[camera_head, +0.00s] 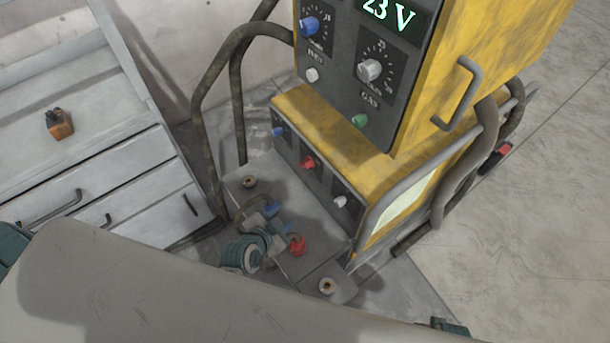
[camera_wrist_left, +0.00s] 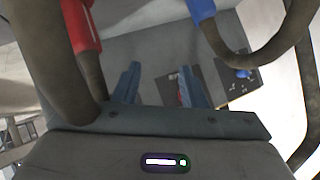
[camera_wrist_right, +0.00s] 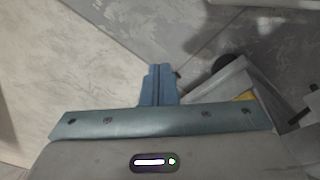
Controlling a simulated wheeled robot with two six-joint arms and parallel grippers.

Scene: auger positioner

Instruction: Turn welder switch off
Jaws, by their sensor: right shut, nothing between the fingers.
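The yellow welder (camera_head: 345,140) stands at the centre with a lit "23 V" display (camera_head: 388,17). Its lower dark panel carries a blue knob (camera_head: 279,131), a red switch (camera_head: 308,163) and a white knob (camera_head: 340,201). Which way the red switch is set is too small to tell. My left gripper (camera_head: 270,224) is low in front of this panel, between the cable plugs. My right gripper (camera_wrist_right: 157,85) is shut and empty over the floor.
A red plug (camera_head: 298,246) and a blue plug (camera_head: 272,209) with brown cables crowd my left gripper. Metal tubes (camera_head: 372,215) frame the welder. A grey drawer cabinet (camera_head: 95,170) with an orange item (camera_head: 59,124) stands left.

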